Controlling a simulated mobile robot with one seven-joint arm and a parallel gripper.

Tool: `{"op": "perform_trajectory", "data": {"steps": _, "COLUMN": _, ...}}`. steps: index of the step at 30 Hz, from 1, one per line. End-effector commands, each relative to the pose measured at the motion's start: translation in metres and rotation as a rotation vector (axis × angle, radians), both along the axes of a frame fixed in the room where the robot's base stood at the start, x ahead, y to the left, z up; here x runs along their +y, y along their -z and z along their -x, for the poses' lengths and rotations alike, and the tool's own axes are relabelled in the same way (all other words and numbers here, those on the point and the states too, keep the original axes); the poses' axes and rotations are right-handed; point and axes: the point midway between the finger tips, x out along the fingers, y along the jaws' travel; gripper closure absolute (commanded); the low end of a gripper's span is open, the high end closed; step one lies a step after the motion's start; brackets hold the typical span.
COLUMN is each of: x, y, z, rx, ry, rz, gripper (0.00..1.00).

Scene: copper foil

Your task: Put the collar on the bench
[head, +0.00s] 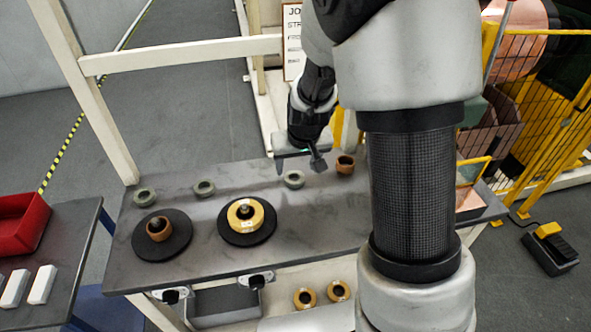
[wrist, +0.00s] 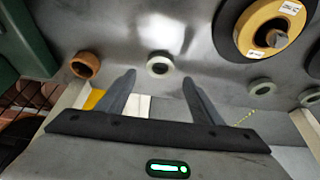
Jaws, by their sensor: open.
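A brown collar (head: 345,165) stands on the grey bench (head: 215,268) near its back edge; it also shows at the left of the wrist view (wrist: 85,65). A similar brown collar (head: 159,229) sits on the left black disc (head: 178,253). A yellow ring (head: 240,221) lies around a post on the right black disc (head: 262,232), which also shows in the wrist view (wrist: 226,20). My gripper (head: 298,166) is open and empty over the back of the bench, left of the first brown collar. In the wrist view its fingertips (wrist: 160,78) point towards a grey ring (wrist: 159,64).
Grey-green rings (head: 204,188) stand along the back of the bench. Two orange rings (head: 305,298) and a grey bin (head: 225,304) are below it. A red tray (head: 18,222) and white blocks (head: 42,284) lie on the left table. A wooden rail (head: 180,55) stands behind.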

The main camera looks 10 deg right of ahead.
Motion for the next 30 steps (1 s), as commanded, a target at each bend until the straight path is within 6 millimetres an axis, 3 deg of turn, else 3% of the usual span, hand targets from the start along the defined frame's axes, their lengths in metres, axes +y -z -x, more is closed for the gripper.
{"op": "perform_trajectory", "data": {"steps": 3, "x": 0.001, "y": -0.027, "z": 0.01, "rx": -0.003, "ry": -0.002, "rz": 0.0, "gripper": 0.4}}
{"op": "perform_trajectory", "data": {"steps": 13, "x": 0.001, "y": -0.064, "z": 0.027, "rx": -0.003, "ry": 0.0, "rz": -0.005, "gripper": 0.4}}
{"op": "perform_trajectory", "data": {"steps": 16, "x": 0.002, "y": -0.089, "z": 0.041, "rx": -0.016, "ry": 0.001, "rz": -0.026, "gripper": 0.4}}
{"op": "perform_trajectory", "data": {"steps": 20, "x": 0.004, "y": -0.139, "z": 0.083, "rx": -0.04, "ry": -0.007, "rz": -0.059, "gripper": 0.4}}
{"op": "perform_trajectory", "data": {"steps": 24, "x": 0.003, "y": -0.185, "z": 0.144, "rx": -0.067, "ry": -0.016, "rz": -0.063, "gripper": 0.4}}
{"op": "perform_trajectory", "data": {"steps": 30, "x": -0.002, "y": -0.212, "z": 0.216, "rx": -0.093, "ry": -0.009, "rz": -0.023, "gripper": 0.4}}
